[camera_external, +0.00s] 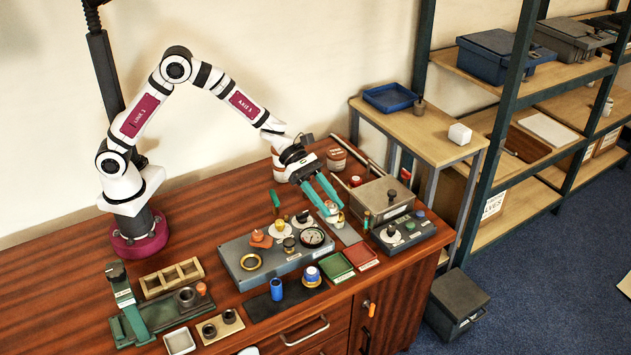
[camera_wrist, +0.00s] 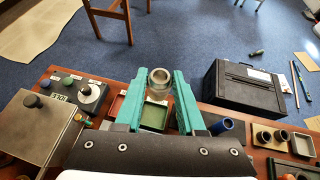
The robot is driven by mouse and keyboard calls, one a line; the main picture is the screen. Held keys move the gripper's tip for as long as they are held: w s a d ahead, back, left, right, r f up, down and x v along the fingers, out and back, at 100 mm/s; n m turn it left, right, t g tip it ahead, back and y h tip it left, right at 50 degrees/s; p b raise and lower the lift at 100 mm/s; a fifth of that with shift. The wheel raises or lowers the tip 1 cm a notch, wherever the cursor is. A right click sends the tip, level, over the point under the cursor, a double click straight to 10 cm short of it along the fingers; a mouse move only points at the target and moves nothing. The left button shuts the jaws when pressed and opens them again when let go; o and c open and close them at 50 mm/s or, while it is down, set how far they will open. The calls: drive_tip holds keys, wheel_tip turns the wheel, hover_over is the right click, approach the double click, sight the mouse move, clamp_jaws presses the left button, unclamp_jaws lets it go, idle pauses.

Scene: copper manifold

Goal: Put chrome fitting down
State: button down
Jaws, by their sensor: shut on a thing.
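The chrome fitting (camera_wrist: 158,84) is a short, shiny ring-like piece with an open top. It sits between the tips of my teal fingers in the wrist view. My gripper (camera_external: 331,204) is shut on it, above the bench toward its right side. In the external view the fitting (camera_external: 336,215) shows small and partly covered by the fingers. A green tray (camera_wrist: 153,117) and a red tray (camera_wrist: 117,104) show behind and below it in the wrist view. In the external view these trays (camera_external: 336,267) (camera_external: 361,256) lie near the bench's front edge.
A grey fixture block (camera_external: 238,275) with a gauge and knobs stands left of my gripper. A control box (camera_external: 405,238) and a metal box (camera_external: 386,194) stand to the right. A blue tube (camera_external: 277,290) and a blue-white fitting (camera_external: 312,275) stand on a dark mat in front.

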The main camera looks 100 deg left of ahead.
drive_tip(key=s+a+f, duration=0.1)
drive_tip(key=s+a, duration=0.8)
drive_tip(key=s, duration=1.8)
drive_tip(key=f, duration=1.5)
drive_tip(key=shift+a+f, duration=0.25)
drive_tip(key=shift+f, duration=0.1)
drive_tip(key=c, duration=0.5)
unclamp_jaws()
